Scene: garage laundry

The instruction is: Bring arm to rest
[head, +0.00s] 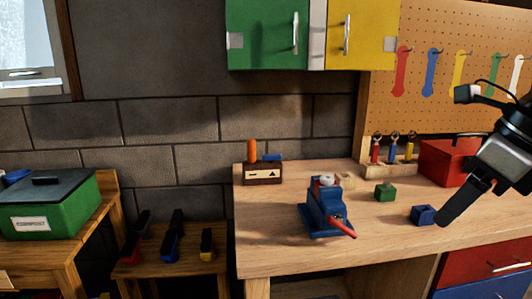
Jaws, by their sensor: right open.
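My right gripper (462,204) comes in from the right edge, its grey and black body above the right part of the wooden workbench (290,256). It is open, and a dark finger points down and left. I see nothing held in it. A blue block (423,215) lies on the bench just left of the fingertip in the picture; I cannot tell how far apart they are. My left gripper is not in view.
A blue vise (326,208) with a red handle, a green block (385,191) and a red toolbox (446,161) stand on the bench. Cabinets (268,34) hang above. A green bin (50,212) stands at left. The bench's front left is clear.

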